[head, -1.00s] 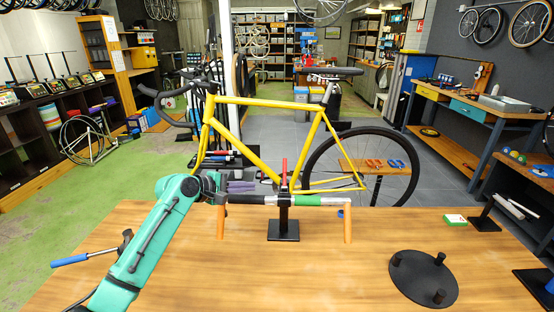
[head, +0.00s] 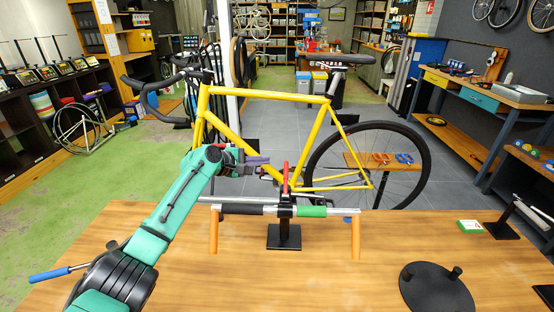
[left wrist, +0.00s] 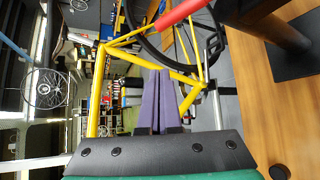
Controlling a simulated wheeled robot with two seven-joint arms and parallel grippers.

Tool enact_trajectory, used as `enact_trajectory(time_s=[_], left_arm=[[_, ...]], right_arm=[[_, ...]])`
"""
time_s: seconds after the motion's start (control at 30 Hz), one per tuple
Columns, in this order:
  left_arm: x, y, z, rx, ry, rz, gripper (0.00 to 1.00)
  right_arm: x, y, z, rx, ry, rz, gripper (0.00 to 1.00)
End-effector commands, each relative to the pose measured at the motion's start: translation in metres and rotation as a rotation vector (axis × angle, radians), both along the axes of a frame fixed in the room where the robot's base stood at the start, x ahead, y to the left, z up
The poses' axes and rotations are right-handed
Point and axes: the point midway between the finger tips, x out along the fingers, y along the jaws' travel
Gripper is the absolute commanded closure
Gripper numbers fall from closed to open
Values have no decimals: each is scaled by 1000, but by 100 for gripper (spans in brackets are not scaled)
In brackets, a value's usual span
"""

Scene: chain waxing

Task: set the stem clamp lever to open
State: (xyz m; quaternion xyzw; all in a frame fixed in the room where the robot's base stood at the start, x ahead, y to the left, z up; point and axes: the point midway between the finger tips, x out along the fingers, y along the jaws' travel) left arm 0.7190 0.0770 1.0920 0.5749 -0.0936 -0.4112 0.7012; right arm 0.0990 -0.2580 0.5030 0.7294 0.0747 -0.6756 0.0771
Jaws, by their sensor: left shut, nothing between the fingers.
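The stem clamp lever (head: 285,178) is red and stands roughly upright on top of the black clamp stand (head: 284,236). The stand holds a handlebar with a black section (head: 242,210), a green section (head: 312,211) and orange drops. My left gripper (head: 266,160) has purple fingers and is shut and empty. It is left of the lever's upper end, above the bar, with a visible gap. In the left wrist view the purple fingers (left wrist: 164,98) lie together, and the red lever (left wrist: 178,12) shows at the top, apart from them. My right gripper is out of view.
A yellow bicycle (head: 262,94) stands behind the wooden table (head: 190,285). A round black base with pegs (head: 436,290) is at the front right. A white and green box (head: 470,227) lies at the right edge. A blue-handled tool (head: 50,275) lies at left.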

Motion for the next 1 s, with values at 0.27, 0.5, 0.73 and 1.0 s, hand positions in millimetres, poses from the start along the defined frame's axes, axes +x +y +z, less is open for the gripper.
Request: enact_trajectory(time_s=[0.27, 0.5, 0.73, 1.0], left_arm=[[21, -21, -18, -1, -2, 0, 100], [27, -28, -8, 5, -3, 4, 100], [14, -35, 0, 5, -1, 3, 100], [-3, -46, 3, 3, -1, 2, 100]], right_arm=[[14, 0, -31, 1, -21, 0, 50], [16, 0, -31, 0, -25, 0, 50], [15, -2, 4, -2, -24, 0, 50], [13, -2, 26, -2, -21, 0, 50]])
